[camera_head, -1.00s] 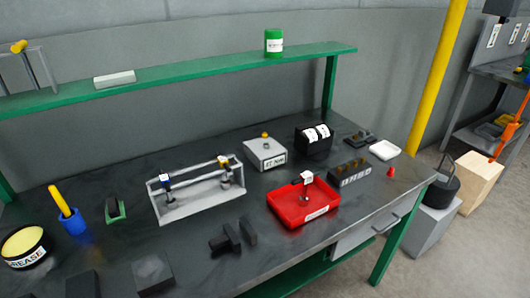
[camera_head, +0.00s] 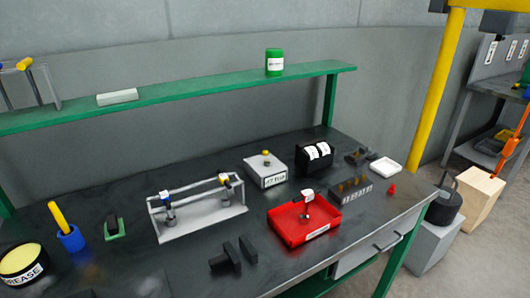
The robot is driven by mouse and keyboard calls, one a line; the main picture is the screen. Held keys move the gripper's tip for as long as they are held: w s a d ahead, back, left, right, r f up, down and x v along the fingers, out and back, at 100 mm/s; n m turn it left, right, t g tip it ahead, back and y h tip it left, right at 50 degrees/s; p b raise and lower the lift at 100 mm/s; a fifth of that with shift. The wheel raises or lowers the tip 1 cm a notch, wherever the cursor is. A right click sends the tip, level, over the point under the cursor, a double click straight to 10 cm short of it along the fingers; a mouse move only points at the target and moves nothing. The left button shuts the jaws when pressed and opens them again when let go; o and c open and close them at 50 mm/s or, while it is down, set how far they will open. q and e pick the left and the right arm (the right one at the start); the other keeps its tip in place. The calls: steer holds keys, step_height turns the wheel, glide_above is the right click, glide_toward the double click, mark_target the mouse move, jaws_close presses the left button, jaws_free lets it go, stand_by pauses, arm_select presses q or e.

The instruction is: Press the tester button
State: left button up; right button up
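A light grey box (camera_head: 266,172) with a dark-lettered label on its front stands on the dark workbench, right of the middle. A small yellow button (camera_head: 265,153) sits on its top face; this looks like the tester. The button's top is uncovered and nothing touches it.
A grey rack (camera_head: 198,211) holding a rod stands left of the box. A red tray (camera_head: 304,222) is in front, a black holder with white rolls (camera_head: 315,157) to the right. Dark blocks (camera_head: 226,260) lie near the front edge. A green shelf (camera_head: 200,92) runs behind.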

arm_select(q)
jaws_close()
stand_by(1.1)
